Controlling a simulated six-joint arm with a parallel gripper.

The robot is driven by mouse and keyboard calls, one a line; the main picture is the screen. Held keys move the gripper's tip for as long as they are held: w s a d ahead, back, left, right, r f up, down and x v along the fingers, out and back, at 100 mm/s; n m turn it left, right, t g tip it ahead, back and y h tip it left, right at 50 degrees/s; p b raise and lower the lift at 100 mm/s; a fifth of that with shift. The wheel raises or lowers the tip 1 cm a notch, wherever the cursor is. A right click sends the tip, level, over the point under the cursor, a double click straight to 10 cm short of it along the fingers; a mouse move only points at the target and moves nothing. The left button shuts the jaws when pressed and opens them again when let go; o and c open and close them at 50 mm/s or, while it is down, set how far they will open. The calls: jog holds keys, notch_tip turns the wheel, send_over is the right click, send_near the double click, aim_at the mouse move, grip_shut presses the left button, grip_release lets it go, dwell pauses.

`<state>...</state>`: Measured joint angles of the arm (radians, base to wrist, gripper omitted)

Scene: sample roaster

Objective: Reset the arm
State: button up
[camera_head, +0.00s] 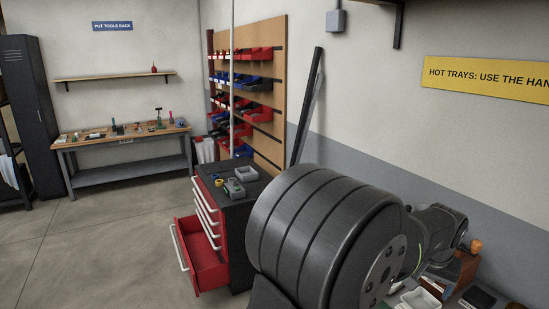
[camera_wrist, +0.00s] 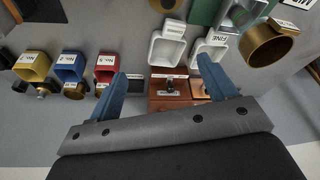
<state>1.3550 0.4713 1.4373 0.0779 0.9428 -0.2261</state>
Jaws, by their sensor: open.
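My gripper (camera_wrist: 161,67) shows in the wrist view with two blue fingers spread wide apart and nothing between them. It is above a surface with small containers and a brown wooden block (camera_wrist: 168,104) between and beyond the fingers. In the head view my dark arm fills the lower right, and I cannot make out the gripper's fingers there.
In the wrist view, yellow (camera_wrist: 33,66), blue (camera_wrist: 69,67) and red (camera_wrist: 107,65) containers are left of the fingers. White trays (camera_wrist: 166,47) and a brass cup (camera_wrist: 265,45) are beyond. In the head view, a red cabinet (camera_head: 221,226) has an open drawer; floor (camera_head: 95,240) is clear.

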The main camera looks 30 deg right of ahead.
jog(key=w+r, duration=0.7)
jog(key=r, duration=0.1)
jog(key=w+f, duration=0.6)
jog(key=w, duration=0.4)
jog(key=shift+w, duration=0.15)
jog(key=shift+f, duration=0.1)
jog(key=o, duration=0.5)
